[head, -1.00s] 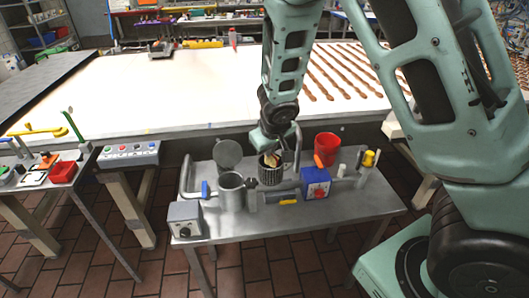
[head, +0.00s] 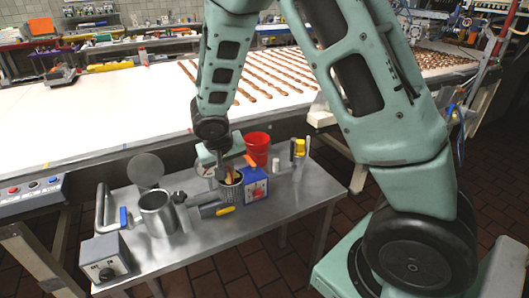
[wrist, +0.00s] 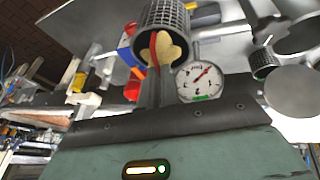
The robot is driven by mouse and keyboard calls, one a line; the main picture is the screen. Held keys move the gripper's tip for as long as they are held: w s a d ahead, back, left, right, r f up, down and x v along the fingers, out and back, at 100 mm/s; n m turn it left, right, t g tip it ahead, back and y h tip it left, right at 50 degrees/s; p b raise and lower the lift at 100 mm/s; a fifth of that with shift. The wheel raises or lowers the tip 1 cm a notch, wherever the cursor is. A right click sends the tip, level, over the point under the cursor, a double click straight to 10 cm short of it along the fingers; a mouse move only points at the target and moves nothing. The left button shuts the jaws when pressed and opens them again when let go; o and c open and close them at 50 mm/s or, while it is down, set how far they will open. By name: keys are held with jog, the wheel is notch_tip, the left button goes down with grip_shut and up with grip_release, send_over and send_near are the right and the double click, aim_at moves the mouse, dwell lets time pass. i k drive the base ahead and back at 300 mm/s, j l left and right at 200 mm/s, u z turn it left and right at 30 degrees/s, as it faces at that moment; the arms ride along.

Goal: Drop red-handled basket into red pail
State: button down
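The red-handled basket (head: 231,190) is a dark mesh cup with a red handle and a heart-shaped cream piece at its mouth. It also shows at the top of the wrist view (wrist: 172,14). My gripper (head: 226,172) is above it, and its fingers look shut on the red handle; the contact is partly hidden. The basket is upright, close to the left side of a blue box; its height above the table is hard to tell. The red pail (head: 258,147) stands behind the blue box, apart from the basket, its mouth open upward.
The blue box (head: 255,184) stands in front of the pail. A metal mug (head: 157,213), a grey box with a knob (head: 106,258), a yellow-handled tool (head: 225,211) and a white cylinder (head: 276,163) share the metal table (head: 200,243). A dial gauge (wrist: 198,80) is beside the gripper.

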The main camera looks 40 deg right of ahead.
aim_at(257, 161)
jog(key=l+z, duration=0.1)
jog(key=z, duration=0.7)
jog(key=l+z, duration=0.1)
jog(key=z, duration=0.3)
jog(key=i+z, duration=0.1)
jog(key=z, duration=0.35)
jog(key=i+l+z, duration=0.1)
jog(key=z, duration=0.25)
jog(key=i+z, duration=0.15)
jog(key=z, duration=0.2)
jog(key=i+u, duration=0.3)
jog(key=i+l+u, duration=0.1)
jog(key=u, duration=0.15)
